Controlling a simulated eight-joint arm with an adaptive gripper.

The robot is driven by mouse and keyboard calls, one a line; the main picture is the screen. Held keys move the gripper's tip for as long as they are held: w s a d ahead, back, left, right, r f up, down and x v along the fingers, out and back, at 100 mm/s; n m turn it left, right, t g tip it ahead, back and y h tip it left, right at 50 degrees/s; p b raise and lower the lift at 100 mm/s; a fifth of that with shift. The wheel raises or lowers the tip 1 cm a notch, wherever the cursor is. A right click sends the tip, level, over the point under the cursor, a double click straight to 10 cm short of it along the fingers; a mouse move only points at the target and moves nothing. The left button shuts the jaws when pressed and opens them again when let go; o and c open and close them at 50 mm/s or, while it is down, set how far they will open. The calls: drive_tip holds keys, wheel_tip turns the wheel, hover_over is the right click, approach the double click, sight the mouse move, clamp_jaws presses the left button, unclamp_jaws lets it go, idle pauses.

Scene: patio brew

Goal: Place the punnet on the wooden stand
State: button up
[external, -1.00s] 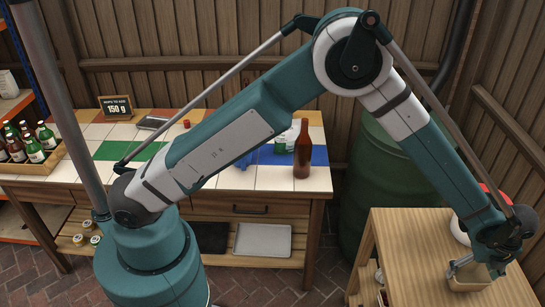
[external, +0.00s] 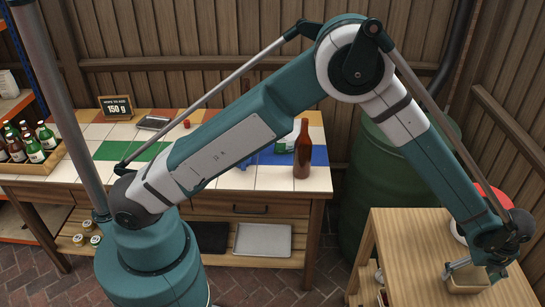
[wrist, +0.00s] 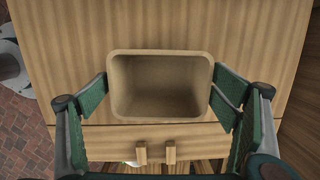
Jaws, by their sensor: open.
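The punnet, a tan open-topped box (wrist: 160,60), appears empty and sits upright on the light wooden stand (wrist: 250,50), near its drawer side. In the external view the punnet (external: 466,282) is partly hidden under my wrist, on the stand's top (external: 410,240). My gripper (wrist: 161,95) is open, with one green-padded finger on each side of the punnet. A small gap shows at the left finger; the right finger is very close to the punnet's side, and I cannot tell if it touches. In the external view only one finger of my gripper (external: 462,270) shows clearly.
A red and white round object (external: 490,200) is behind my wrist at the stand's back. A green barrel (external: 390,185) stands left of the stand. The tiled bench (external: 270,177) holds a brown bottle (external: 302,150) and a bottle crate (external: 40,160). The stand's left top is clear.

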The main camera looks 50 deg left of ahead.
wheel_tip(320, 180, up, 12)
drive_tip(key=s+d+p, duration=0.1)
drive_tip(key=shift+s, duration=0.2)
idle(0.6)
drive_tip(key=shift+r, duration=0.15)
idle(0.6)
